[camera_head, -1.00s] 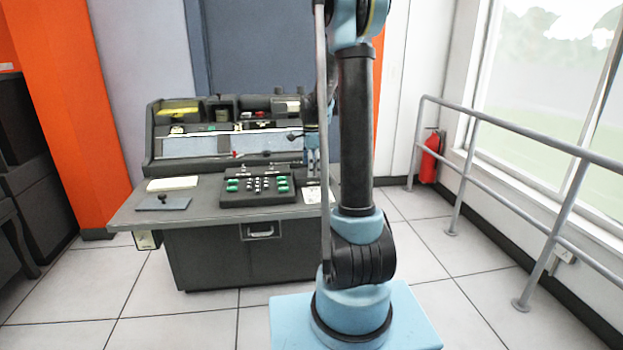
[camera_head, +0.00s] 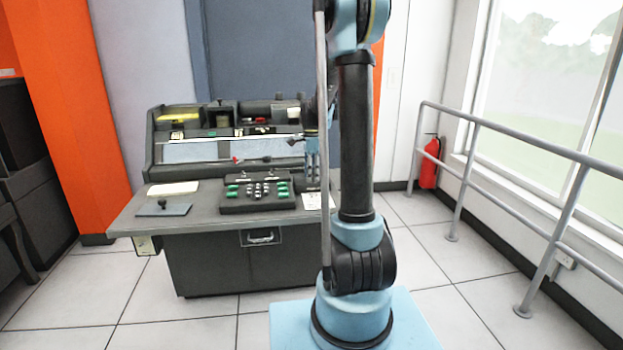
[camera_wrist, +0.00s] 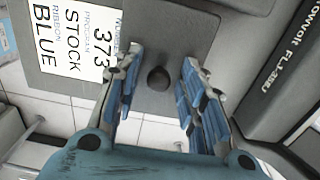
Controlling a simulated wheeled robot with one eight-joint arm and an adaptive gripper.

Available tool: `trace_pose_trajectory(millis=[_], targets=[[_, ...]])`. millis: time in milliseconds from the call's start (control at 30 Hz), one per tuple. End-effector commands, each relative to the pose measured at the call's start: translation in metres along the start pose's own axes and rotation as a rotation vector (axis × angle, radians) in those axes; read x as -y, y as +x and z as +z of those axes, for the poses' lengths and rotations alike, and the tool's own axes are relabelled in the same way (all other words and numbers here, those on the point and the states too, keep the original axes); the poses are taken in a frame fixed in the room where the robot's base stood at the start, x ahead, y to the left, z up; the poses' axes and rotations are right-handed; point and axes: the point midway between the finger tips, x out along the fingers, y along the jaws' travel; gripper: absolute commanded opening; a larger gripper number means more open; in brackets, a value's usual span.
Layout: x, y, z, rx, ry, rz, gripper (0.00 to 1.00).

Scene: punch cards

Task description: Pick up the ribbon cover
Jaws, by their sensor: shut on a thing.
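In the wrist view, a flat dark grey plate (camera_wrist: 186,22) with a round black knob (camera_wrist: 158,78) lies between my gripper's fingers; I take it as the ribbon cover. My gripper (camera_wrist: 157,72) has a blue-padded finger on each side of the knob, and is shut on this piece. The exact contact is hard to see. The plate overlaps a white printed card (camera_wrist: 72,40) reading "STOCK BLUE". In the head view, my gripper (camera_head: 312,168) hangs at the right side of the desk, beside the console; the piece it holds cannot be made out there.
The desk (camera_head: 135,214) carries a keypad (camera_head: 257,193) with green keys in the middle. A plate with a black knob (camera_head: 164,208) and a pale pad (camera_head: 173,189) lie at the left. The console (camera_head: 190,151) rises behind. A railing (camera_head: 520,140) stands at the right.

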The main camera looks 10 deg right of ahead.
Motion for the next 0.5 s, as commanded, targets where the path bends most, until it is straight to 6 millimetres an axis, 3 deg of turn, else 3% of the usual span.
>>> trace_pose_trajectory(millis=[500], targets=[[-0.001,-0.08,0.0,0.0,0.0,0.0,0.0]])
